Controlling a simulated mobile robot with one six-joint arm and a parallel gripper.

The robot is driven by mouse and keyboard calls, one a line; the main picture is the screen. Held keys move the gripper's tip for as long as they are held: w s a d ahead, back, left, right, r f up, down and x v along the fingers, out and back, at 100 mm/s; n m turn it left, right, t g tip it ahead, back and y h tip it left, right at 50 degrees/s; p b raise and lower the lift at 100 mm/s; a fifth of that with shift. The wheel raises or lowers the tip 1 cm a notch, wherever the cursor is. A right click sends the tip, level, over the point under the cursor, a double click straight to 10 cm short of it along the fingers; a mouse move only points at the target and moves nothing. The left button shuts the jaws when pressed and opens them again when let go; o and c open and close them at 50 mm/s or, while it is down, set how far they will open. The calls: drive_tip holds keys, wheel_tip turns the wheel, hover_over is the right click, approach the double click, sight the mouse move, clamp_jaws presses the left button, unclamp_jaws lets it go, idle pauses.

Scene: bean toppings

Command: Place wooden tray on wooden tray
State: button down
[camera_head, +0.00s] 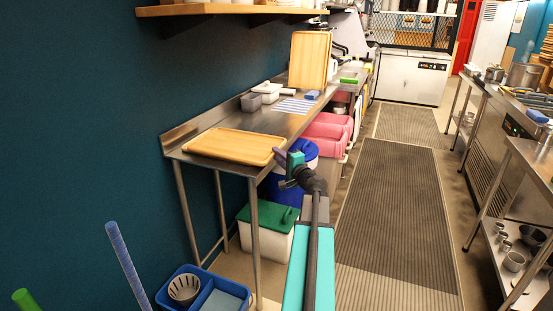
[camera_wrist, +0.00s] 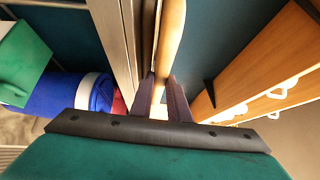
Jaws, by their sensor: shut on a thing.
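A flat wooden tray (camera_head: 235,146) lies level at the near left end of the steel table, at or just above its top; I cannot tell if it touches. My gripper (camera_head: 280,156) is at the tray's right edge. In the wrist view my gripper (camera_wrist: 163,102) is shut on the wooden tray's rim (camera_wrist: 170,40), which runs up between the two dark fingers. A second wooden tray (camera_head: 309,60) stands upright farther back on the table, its broad face towards me. What supports it is hidden.
Small containers (camera_head: 266,88) and a striped cloth (camera_head: 294,106) sit on the steel table (camera_head: 262,122) between the trays. A wooden shelf (camera_head: 225,9) hangs above. Under the table are a blue bin (camera_head: 285,186) and a green-lidded box (camera_head: 268,215). The matted aisle (camera_head: 390,200) is clear.

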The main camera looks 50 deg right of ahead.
drive_tip(key=shift+w+f, duration=0.1)
drive_tip(key=shift+f, duration=0.1)
drive_tip(key=c, duration=2)
unclamp_jaws()
drive_tip(key=shift+f, duration=0.1)
drive_tip(key=shift+b+v, duration=0.55)
drive_tip(key=shift+v, duration=5.5)
